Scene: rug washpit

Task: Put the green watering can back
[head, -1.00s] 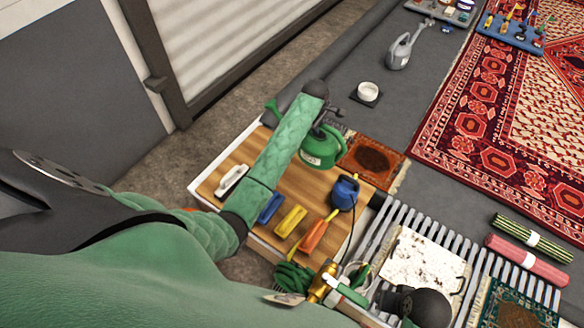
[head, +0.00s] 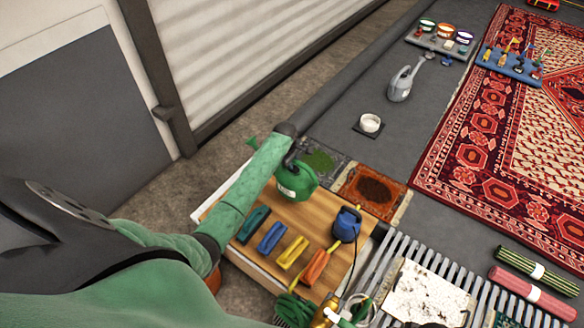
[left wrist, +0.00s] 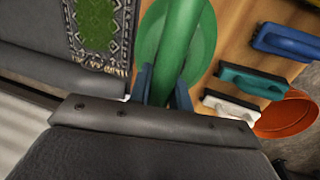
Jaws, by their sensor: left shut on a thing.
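The green watering can (head: 298,184) is in my left gripper (head: 291,158), at the back end of the wooden-topped bench (head: 325,217). Its spout (head: 251,141) sticks out beyond my arm on the left. In the left wrist view, the two blue-grey fingers of my left gripper (left wrist: 161,88) are closed around the can's green handle, with the can's round body (left wrist: 204,40) behind it. I cannot tell whether the can's base touches the bench top. My right gripper is not clearly in view.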

